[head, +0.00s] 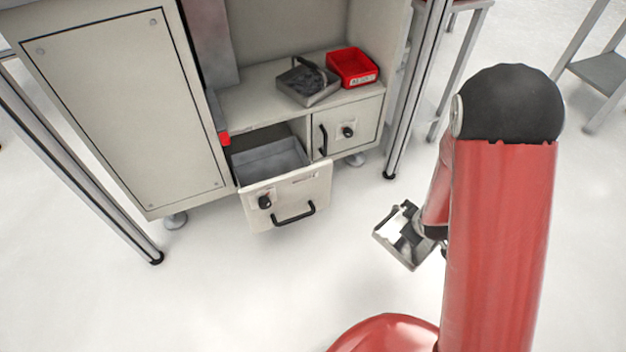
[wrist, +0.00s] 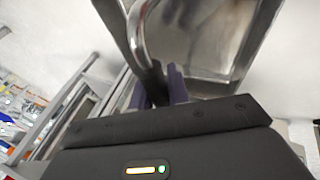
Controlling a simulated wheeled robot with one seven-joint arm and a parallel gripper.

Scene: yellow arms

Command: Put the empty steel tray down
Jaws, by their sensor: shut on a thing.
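The steel tray (head: 409,249) hangs in the air at the lower middle of the head view, in front of my red arm and tilted. My gripper (head: 416,228) is at its upper side, partly hidden by my arm. In the wrist view the tray (wrist: 205,38) is close up, shiny and empty where it shows. A curved metal handle (wrist: 138,32) rises beside it. My gripper's fingers (wrist: 163,88) are shut on that handle. Much of the tray lies outside the wrist view.
A cabinet holds an open drawer (head: 294,199) with a grey inner box. On the shelf above sit a dark grey tray-like item (head: 308,85) and a red bin (head: 353,67). White floor (head: 280,290) is clear in front.

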